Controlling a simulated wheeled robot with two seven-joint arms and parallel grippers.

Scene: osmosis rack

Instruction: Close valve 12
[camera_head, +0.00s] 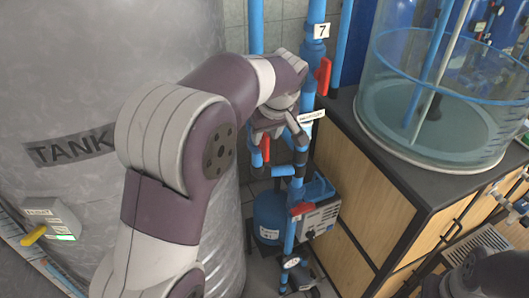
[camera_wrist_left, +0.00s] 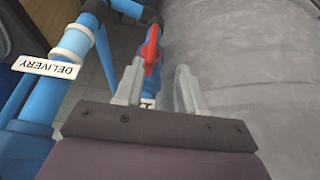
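Valve 12 cannot be picked out by its number, as no label 12 is readable. A red valve handle (camera_head: 265,148) shows just below my left gripper (camera_head: 277,127) in the head view. In the left wrist view a red handle (camera_wrist_left: 152,46) on a blue pipe stands upright, just beyond and between the fingertips. My left gripper (camera_wrist_left: 156,82) is open there, with a finger on each side of the handle's line and no visible contact.
A grey tank (camera_head: 70,90) fills the left. Another red handle (camera_head: 323,75) sits by label 7 (camera_head: 321,31), and a third red handle (camera_head: 301,209) is lower. A DELIVERY label (camera_wrist_left: 47,68) hangs on a pipe beside the gripper. A wooden cabinet (camera_head: 365,195) stands right.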

